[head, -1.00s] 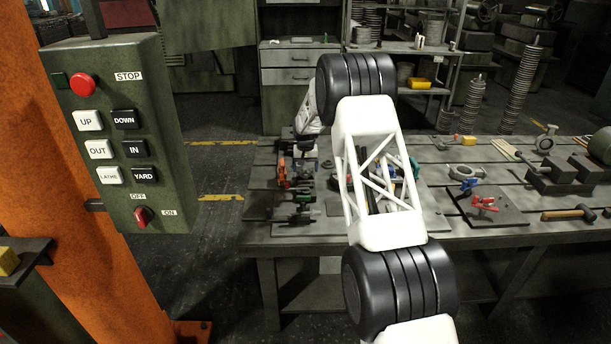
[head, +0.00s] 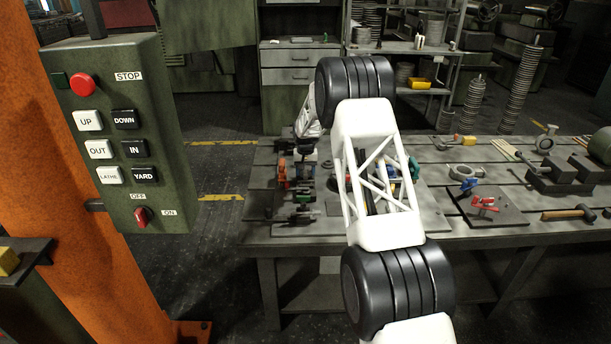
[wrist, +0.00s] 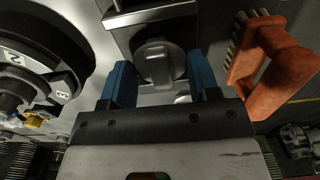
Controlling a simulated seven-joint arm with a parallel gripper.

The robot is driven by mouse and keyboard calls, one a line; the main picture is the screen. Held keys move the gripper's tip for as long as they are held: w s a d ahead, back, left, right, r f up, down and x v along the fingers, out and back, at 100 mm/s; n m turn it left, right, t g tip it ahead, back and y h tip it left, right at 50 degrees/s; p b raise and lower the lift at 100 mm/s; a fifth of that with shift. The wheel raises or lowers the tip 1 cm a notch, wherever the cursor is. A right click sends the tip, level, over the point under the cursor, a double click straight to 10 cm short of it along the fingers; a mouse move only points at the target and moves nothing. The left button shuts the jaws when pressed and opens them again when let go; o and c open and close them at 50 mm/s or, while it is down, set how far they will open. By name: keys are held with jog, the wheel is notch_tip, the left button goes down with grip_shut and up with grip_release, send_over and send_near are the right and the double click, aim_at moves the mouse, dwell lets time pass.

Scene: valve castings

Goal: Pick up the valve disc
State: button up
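A round grey metal piece with a raised bar across it, which looks like the valve disc (wrist: 160,62), shows in the wrist view just beyond and between my fingertips. My gripper (wrist: 160,82) has two blue fingers spread apart, one on each side of the disc. I cannot tell whether either finger touches it or how deep the disc sits between them. In the head view my gripper (head: 306,168) is low over the left part of the bench, and the disc cannot be made out there.
A dark round fixture with numbered parts (wrist: 35,60) is at the left. A red clamp (head: 484,202) and a hammer (head: 570,213) lie farther right on the bench (head: 400,228).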

aim_at(306, 171)
jog(key=c, duration=0.5)
jog(key=shift+o, duration=0.2)
jog(key=shift+r, duration=0.2)
jog(key=shift+r, duration=1.6)
jog(key=s+d+r, duration=0.1)
jog(key=s+d, duration=0.1)
jog(key=s, duration=1.3)
jog(key=shift+s+r, duration=0.2)
jog(key=shift+s, duration=0.2)
jog(key=shift+d, duration=0.1)
